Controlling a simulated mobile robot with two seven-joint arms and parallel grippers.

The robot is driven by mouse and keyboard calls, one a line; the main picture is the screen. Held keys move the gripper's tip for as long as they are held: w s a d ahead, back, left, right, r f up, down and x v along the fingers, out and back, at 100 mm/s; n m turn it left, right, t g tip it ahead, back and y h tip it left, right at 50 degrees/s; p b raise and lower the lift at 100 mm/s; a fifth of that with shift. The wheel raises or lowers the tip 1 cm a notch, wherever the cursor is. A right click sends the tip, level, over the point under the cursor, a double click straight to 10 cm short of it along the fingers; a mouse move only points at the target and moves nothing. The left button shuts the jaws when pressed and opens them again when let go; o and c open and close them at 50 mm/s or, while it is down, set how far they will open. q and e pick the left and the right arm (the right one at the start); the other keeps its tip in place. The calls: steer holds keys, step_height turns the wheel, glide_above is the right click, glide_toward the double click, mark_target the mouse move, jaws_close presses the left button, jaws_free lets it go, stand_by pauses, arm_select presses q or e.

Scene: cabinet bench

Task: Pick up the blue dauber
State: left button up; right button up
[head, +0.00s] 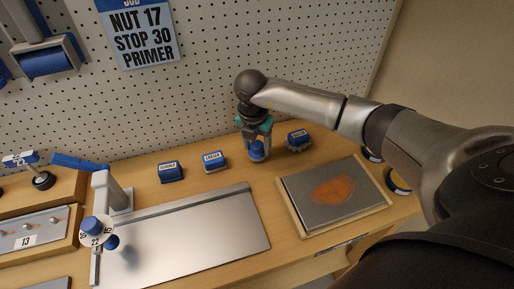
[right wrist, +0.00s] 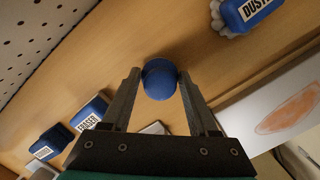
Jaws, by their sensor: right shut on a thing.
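The blue dauber (head: 257,153) is at the back of the wooden bench, below the pegboard. My right gripper (head: 256,141) points down over it, with its fingers on either side. In the right wrist view, the dauber's rounded blue top (right wrist: 160,78) sits between the two fingertips (right wrist: 159,84), which are closed against its sides. Its lower part is hidden in that view. I cannot tell whether it touches the bench. My left gripper is not in view.
A blue duster (head: 298,138) stands just right of the dauber, and two blue blocks, one an eraser (head: 214,161), the other (head: 171,172) further left. A grey board with an orange patch (head: 299,203) and a metal plate (head: 190,240) lie in front.

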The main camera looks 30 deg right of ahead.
mark_target(257, 145)
step_height(257, 145, up, 19)
steer(key=p, duration=0.1)
steer(key=o, duration=0.8)
steer(key=shift+f, duration=0.1)
steer(key=c, duration=0.6)
steer(key=shift+a, duration=0.1)
steer(key=shift+c, duration=0.2)
